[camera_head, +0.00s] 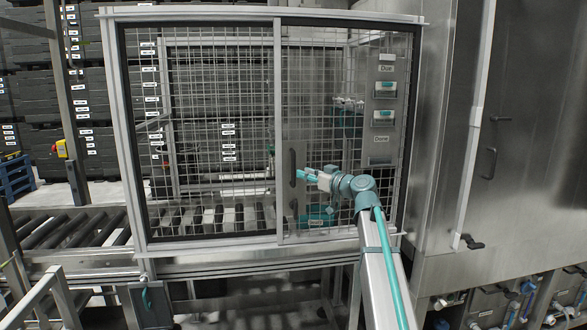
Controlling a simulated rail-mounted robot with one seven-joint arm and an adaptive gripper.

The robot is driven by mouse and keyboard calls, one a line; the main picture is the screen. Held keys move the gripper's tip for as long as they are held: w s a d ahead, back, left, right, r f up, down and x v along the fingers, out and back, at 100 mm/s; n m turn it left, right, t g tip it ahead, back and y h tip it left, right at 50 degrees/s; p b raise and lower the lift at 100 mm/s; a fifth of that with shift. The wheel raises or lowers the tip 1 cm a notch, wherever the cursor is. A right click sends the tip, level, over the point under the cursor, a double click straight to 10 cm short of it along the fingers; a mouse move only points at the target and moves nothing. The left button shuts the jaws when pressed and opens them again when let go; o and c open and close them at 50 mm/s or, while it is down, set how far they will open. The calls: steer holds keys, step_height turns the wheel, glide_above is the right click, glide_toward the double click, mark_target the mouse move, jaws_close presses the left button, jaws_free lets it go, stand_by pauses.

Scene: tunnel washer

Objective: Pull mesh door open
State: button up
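The mesh door (318,75) is the right-hand panel of a framed wire-mesh guard, and its left upright stands against the left mesh panel with no visible gap. A dark vertical handle (292,163) sits on a plate near the door's left edge. My gripper (299,174) comes in from the right, its teal fingers pointing left at the handle's lower part. The fingertips are at or just beside the handle. Contact, and whether they are closed around it, are too small to tell.
A left mesh panel (200,120) with a black frame adjoins the door. A roller conveyor (70,228) runs in from the left. Labelled boxes (385,88) show near the door's right edge. A large steel cabinet (530,150) with a handle stands close on the right.

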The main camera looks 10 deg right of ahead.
mark_target(294, 182)
steer(key=shift+p+x, duration=0.9)
steer(key=shift+x, duration=2.3)
jaws_close()
